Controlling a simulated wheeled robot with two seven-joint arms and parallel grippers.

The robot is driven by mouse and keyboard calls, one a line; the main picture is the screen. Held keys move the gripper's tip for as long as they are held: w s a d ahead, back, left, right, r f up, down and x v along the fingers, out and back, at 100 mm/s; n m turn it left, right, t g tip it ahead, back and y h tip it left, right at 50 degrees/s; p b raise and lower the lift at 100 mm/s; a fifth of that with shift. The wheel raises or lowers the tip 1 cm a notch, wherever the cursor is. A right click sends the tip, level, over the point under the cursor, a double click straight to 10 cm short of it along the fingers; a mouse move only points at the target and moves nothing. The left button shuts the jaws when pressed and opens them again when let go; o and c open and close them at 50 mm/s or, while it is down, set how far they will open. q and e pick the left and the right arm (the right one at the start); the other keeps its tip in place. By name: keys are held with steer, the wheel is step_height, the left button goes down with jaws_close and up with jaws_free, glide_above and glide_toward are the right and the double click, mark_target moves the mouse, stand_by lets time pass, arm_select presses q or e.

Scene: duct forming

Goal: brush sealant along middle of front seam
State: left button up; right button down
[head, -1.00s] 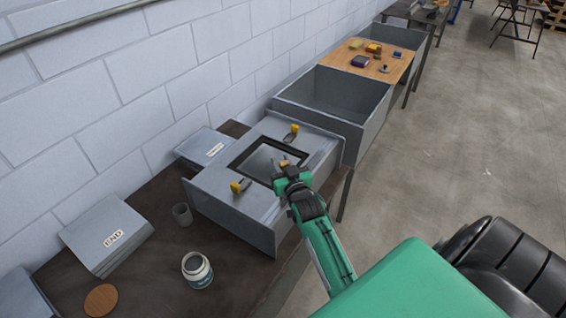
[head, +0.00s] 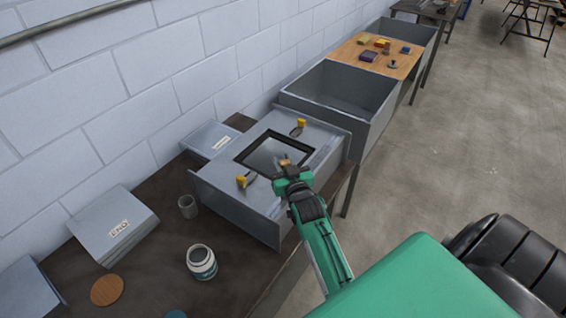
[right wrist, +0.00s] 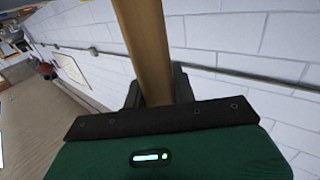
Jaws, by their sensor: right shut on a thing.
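A grey sheet-metal duct box (head: 225,200) lies on the dark bench, with a dark-framed rectangular opening in its top. Two yellow-handled clamps, one at the left (head: 242,181) and one at the back (head: 300,125), sit beside the opening. My right gripper (head: 289,170) is over the box's front side, near the opening, shut on a brush with a wooden handle (right wrist: 148,50). The bristles and the front seam under the gripper are hidden, so contact cannot be told. A white jar with a dark label (head: 201,266) stands on the bench. My left gripper is not in view.
A small grey cup (head: 187,207), a round wooden disc (head: 107,290) and a grey block marked END (head: 112,222) are on the bench (head: 150,275). An open grey duct (head: 365,120) lies beyond the box. A block wall runs behind.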

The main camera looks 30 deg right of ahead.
steer(key=shift+d, duration=0.1)
steer(key=shift+w+d+f, duration=0.1)
steer(key=shift+w+d, duration=0.2)
steer(key=shift+d, duration=0.4)
steer(key=shift+w+d, duration=0.25)
steer(key=shift+d, duration=0.4)
steer(key=d, duration=0.1)
steer(key=w+d, duration=0.1)
steer(key=shift+w+d, duration=0.1)
steer(key=shift+d, duration=0.3)
steer(key=shift+w+d+f+b, duration=0.1)
steer(key=shift+w+d+b, duration=0.15)
steer(key=shift+d, duration=0.45)
steer(key=shift+w+d+b, duration=0.15)
steer(key=shift+w+d, duration=0.15)
steer(key=shift+d, duration=0.5)
